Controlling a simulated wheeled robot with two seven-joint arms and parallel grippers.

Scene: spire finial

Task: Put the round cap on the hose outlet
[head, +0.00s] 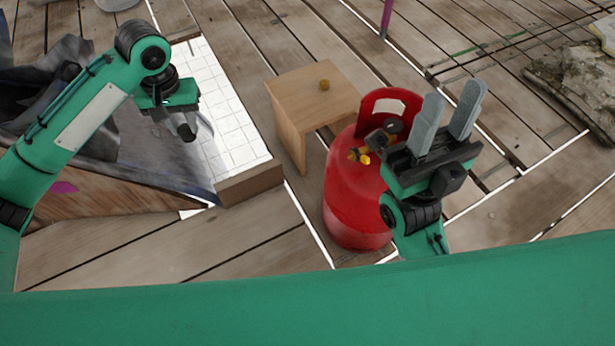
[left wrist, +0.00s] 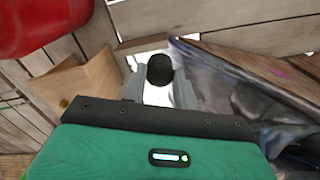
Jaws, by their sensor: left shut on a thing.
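My left gripper (head: 183,126) is shut on a black round-ended piece (left wrist: 160,69), which looks like the round cap. That black piece also shows in the head view (head: 187,132), held in the air over the white tiled strip. A red gas cylinder (head: 352,207) stands upright right of centre, apart from the left gripper. Its dark valve with a brass fitting (head: 361,157), perhaps the hose outlet, sits inside the red collar. My right gripper (head: 454,98) is open and empty, its fingers pointing up. It is in front of part of the cylinder.
A wooden stool (head: 303,92) behind the cylinder bears a small brass piece (head: 324,85). Crumpled grey sheeting (head: 105,140) lies at the left. The white tiled strip (head: 232,125) ends at a brown block (head: 250,184). Grey rubble (head: 575,85) lies far right on the planks.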

